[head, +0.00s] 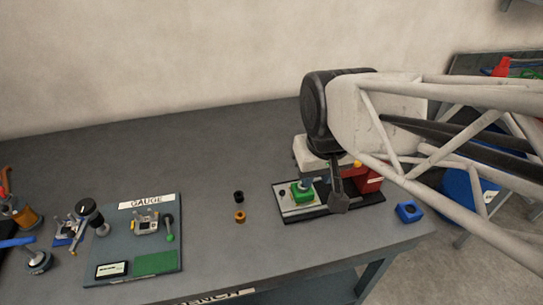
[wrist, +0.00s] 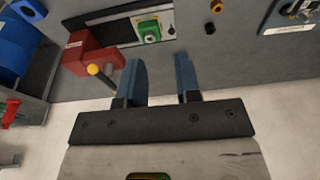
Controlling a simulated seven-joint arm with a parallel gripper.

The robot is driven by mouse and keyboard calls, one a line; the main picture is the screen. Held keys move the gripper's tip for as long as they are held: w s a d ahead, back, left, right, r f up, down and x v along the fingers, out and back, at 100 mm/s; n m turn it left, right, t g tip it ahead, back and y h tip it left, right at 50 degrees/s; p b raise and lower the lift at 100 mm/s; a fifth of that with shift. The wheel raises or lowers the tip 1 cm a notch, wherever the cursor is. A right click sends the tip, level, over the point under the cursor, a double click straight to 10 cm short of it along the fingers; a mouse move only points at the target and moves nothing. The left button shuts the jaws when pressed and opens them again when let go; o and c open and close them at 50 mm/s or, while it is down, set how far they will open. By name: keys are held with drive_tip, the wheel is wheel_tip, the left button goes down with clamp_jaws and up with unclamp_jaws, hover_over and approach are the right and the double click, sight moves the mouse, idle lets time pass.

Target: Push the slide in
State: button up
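A fixture with a black base (head: 358,207) stands near the bench's front edge. A silver plate with a green block (head: 303,190) lies at its left end, and a red block (head: 369,180) stands at its right. The green block (wrist: 148,31) and the red block (wrist: 88,53), with a yellow-knobbed lever (wrist: 93,70), show in the wrist view. I cannot tell which part is the slide. My gripper (wrist: 160,64) is open and empty, its blue fingers apart. In the wrist view they appear below the green block, right of the lever. In the head view my arm partly hides the fixture.
A blue block (head: 409,211) sits right of the fixture by the bench edge. A black cylinder (head: 239,196) and an orange one (head: 239,216) stand left of it. The gauge board (head: 105,252) is further left. The bench behind is clear.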

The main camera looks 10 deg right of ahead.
drive_tip(key=w+f+n+g+y, duration=0.1)
drive_tip(key=w+f+g, duration=0.1)
drive_tip(key=w+f, duration=0.55)
drive_tip(key=n+y, duration=0.1)
approach(283, 191)
drive_tip(key=shift+w+f+g, duration=0.4)
drive_tip(key=shift+f, duration=0.35)
drive_tip(key=shift+s+a+f, duration=0.1)
drive_tip(key=shift+a+f, duration=0.15)
drive_tip(key=shift+f, duration=1)
drive_tip(key=shift+a+f, duration=0.3)
drive_tip(key=shift+f, duration=1)
drive_tip(key=shift+s+a+f, duration=0.1)
drive_tip(key=shift+a+f, duration=0.15)
drive_tip(key=shift+f, duration=1)
clamp_jaws()
